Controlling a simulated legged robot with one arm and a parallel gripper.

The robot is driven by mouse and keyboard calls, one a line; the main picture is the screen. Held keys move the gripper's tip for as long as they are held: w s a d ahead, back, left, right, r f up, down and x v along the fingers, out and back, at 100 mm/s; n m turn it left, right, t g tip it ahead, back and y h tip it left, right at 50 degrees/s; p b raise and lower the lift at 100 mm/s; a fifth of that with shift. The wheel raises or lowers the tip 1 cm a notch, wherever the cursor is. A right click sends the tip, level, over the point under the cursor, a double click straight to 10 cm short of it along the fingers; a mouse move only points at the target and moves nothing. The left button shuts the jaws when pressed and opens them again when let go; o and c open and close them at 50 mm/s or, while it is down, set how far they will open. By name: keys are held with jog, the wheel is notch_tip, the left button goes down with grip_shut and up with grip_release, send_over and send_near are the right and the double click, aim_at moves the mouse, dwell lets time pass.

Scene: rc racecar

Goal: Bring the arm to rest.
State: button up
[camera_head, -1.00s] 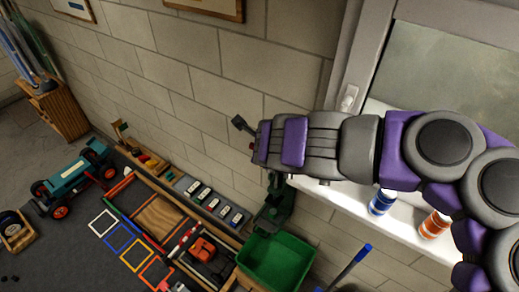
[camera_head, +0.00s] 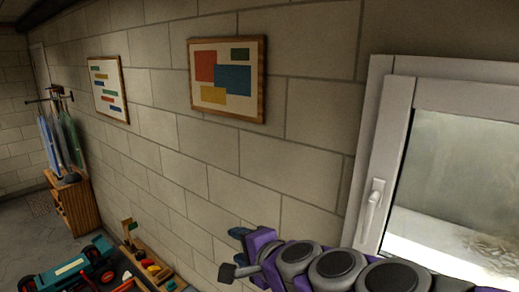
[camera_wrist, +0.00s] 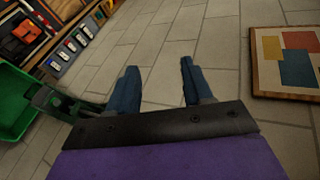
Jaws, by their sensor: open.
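My gripper (camera_wrist: 156,82) shows in the wrist view with its two blue fingers apart and nothing between them, facing the block wall. In the head view my purple and grey arm lies along the bottom right, and the gripper (camera_head: 232,256) is at its left end, in front of the wall. There the fingers are small and partly hidden by the wrist.
A window (camera_head: 372,165) is at the right, close to my arm. Two framed pictures (camera_head: 264,82) hang on the wall. A teal toy car (camera_head: 62,272) is at lower left. A green bin (camera_wrist: 14,105) and green vise (camera_wrist: 55,100) show in the wrist view.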

jog(key=s+d+f+n+g+h+b, duration=0.1)
jog(key=s+d+f+n+g+b, duration=0.1)
jog(key=s+f+n+g+b, duration=0.95)
jog(key=s+d+f+h+b, duration=0.2)
jog(key=s+d+f+h, duration=0.4)
jog(key=s+d+f, duration=1.1)
jog(key=shift+s+d+f+g+h, duration=0.25)
jog(key=shift+s+f+g+h, duration=0.2)
jog(key=shift+f, duration=0.3)
jog(key=shift+w+a, duration=0.1)
jog(key=shift+a, duration=0.45)
